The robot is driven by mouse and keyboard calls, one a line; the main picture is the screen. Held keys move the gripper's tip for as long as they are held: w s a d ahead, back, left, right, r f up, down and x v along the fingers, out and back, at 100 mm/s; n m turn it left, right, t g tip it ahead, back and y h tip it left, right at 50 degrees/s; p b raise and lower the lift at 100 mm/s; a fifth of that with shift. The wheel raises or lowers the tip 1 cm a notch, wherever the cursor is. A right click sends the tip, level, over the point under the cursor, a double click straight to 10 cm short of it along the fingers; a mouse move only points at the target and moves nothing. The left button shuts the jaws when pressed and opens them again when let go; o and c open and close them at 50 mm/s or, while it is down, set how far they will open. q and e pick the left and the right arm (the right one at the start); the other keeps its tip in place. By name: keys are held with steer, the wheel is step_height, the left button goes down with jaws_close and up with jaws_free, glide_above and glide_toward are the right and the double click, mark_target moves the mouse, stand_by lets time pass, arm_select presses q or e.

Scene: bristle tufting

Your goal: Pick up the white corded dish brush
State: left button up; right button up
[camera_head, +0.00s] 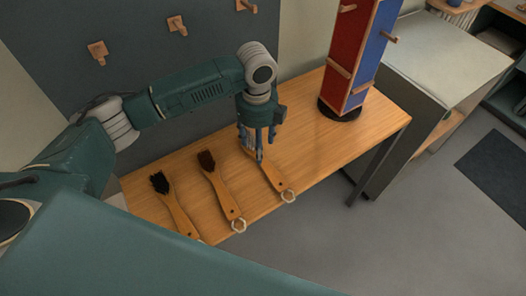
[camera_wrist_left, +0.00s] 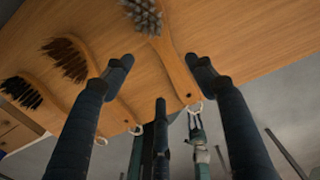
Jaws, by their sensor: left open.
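The dish brush with pale grey-white bristles (camera_wrist_left: 143,14) lies on the wooden table, its wooden handle (camera_head: 272,175) pointing toward the front edge. A white cord loop (camera_head: 288,196) hangs at the handle's end and also shows in the wrist view (camera_wrist_left: 195,108). My left gripper (camera_head: 257,152) is above this brush, pointing down, and hides its head in the head view. In the wrist view its dark fingers (camera_wrist_left: 160,66) are spread and empty, with the handle between and beyond them; I cannot tell the exact gap.
A brown-bristled brush (camera_head: 220,188) and a black-bristled brush (camera_head: 173,204) lie to the left, also with pale loops. A red and blue peg stand (camera_head: 352,60) is at the table's right end. Wooden pegs (camera_head: 177,25) stick out of the dark back panel.

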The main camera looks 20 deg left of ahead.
arm_select(q)
step_height(320, 180, down, 3)
steer(key=shift+s+r, duration=0.15)
steer(key=shift+r, duration=0.05)
steer(key=f+p, duration=0.1)
steer(key=f, duration=0.1)
steer(key=w+f, duration=0.1)
steer(key=f, duration=0.1)
steer(key=shift+f+p, duration=0.2)
steer(key=shift+p, duration=0.15)
steer(key=shift+w+f, duration=0.1)
steer(key=shift+f, duration=0.35)
steer(key=c, duration=1.2)
steer(key=shift+r, duration=0.45)
step_height(320, 180, up, 19)
steer(key=b, duration=0.3)
steer(key=shift+r, duration=0.1)
arm_select(e)
steer(key=s, duration=0.1)
steer(key=s+f, duration=0.1)
steer(key=s, duration=0.1)
steer(key=shift+f, duration=0.1)
